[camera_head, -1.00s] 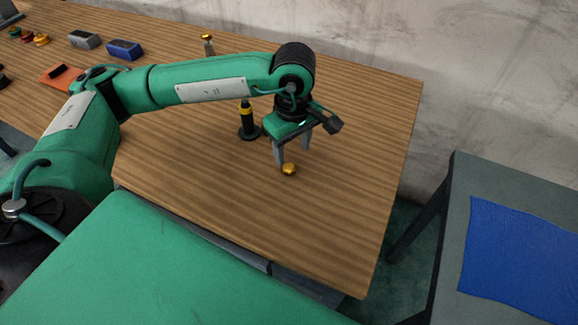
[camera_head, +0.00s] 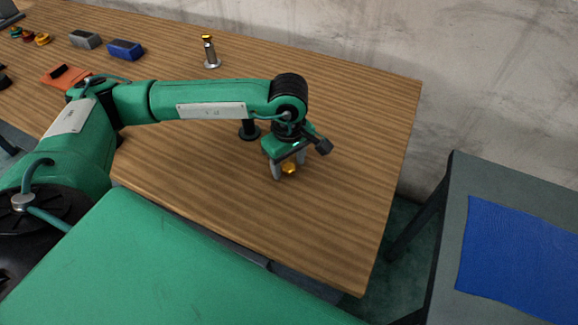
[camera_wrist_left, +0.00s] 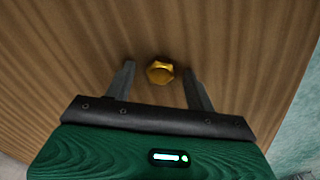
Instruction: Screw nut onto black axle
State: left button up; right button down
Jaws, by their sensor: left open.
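A golden hex nut (camera_head: 289,168) lies on the wooden table, and it also shows in the left wrist view (camera_wrist_left: 160,72). My left gripper (camera_head: 284,172) is open just above the table, its fingers at either side of the nut. In the left wrist view the nut sits between the fingertips (camera_wrist_left: 158,75), with gaps on both sides. The black axle (camera_head: 249,131) stands upright on its round base behind my left forearm, which hides its upper part. My right gripper is in neither view.
A silver axle (camera_head: 210,53) with a golden top stands at the back. A grey block (camera_head: 85,39), a blue block (camera_head: 125,49) and an orange piece (camera_head: 64,76) lie at the left. A separate table with a blue mat (camera_head: 512,262) stands at the right. The table's front right is clear.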

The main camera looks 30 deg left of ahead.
aim_at(289, 166)
pick_arm(q)
jog(key=c, duration=1)
jog(key=shift+r, duration=0.15)
jog(key=shift+c, duration=0.2)
